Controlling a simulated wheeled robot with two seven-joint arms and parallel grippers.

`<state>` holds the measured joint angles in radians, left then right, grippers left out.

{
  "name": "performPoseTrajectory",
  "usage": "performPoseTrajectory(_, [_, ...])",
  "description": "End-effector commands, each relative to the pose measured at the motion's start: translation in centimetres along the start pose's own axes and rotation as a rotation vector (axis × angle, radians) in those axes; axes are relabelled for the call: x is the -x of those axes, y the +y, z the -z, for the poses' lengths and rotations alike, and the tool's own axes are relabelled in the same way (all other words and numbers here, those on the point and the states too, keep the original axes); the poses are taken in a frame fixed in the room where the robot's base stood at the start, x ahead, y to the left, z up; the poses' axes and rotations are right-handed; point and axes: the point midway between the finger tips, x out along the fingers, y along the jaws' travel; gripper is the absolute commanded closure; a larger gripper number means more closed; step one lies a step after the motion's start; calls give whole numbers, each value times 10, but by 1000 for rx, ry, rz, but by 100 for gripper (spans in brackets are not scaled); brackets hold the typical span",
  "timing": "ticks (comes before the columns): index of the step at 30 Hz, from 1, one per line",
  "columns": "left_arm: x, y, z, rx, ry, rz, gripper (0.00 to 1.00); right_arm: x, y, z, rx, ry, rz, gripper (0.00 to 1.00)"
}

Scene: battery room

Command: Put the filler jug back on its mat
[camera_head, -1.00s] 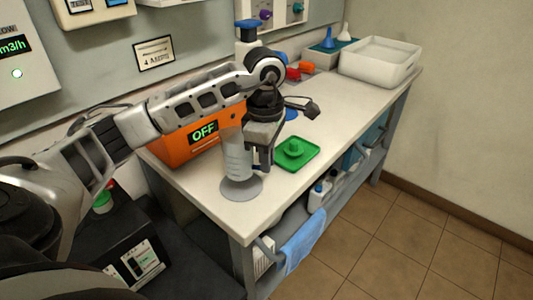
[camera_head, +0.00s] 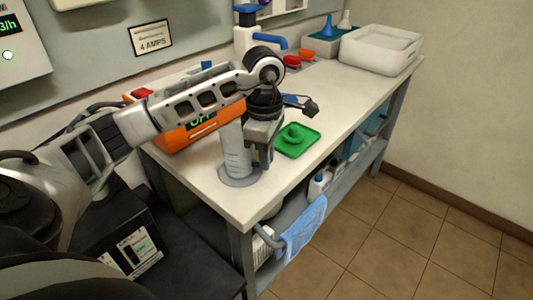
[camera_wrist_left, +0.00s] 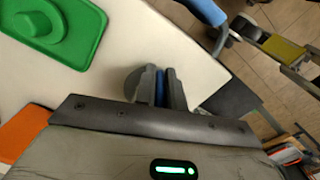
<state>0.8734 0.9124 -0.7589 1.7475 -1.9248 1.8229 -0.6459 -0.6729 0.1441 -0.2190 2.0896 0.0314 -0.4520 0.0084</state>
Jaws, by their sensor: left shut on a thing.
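The filler jug (camera_head: 235,152) is a pale, upright cylinder over a round grey mat (camera_head: 247,182) near the bench's front left corner. Its base looks to be on the mat or just above it; I cannot tell whether it touches. My left gripper (camera_head: 262,158) is beside the jug's right side, low over the bench, shut on it. In the left wrist view the fingers (camera_wrist_left: 161,88) close on a narrow blue part, probably the jug's handle. The jug's body is hidden there. My right gripper is not in view.
A green tray (camera_head: 312,135) lies just right of the gripper. An orange charger (camera_head: 172,138) stands behind the jug. A white tub (camera_head: 380,50) is at the far end. A blue cloth (camera_head: 302,228) hangs at the front. The bench's right half is mostly clear.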

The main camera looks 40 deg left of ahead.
Motion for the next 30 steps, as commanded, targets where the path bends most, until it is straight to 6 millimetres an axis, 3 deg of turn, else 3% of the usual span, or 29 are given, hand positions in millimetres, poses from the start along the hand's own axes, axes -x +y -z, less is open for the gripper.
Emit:
performPoseTrajectory(8, [-6,0,0,1,0,-1,100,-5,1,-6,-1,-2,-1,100])
performPoseTrajectory(9, [-5,0,0,1,0,-1,81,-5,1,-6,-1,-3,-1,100])
performPoseTrajectory(11, [-5,0,0,1,0,-1,64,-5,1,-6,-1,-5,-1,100])
performPoseTrajectory(23, [-3,0,0,0,0,-1,63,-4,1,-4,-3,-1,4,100])
performPoseTrajectory(30, [44,2,0,1,-3,-8,63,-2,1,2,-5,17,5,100])
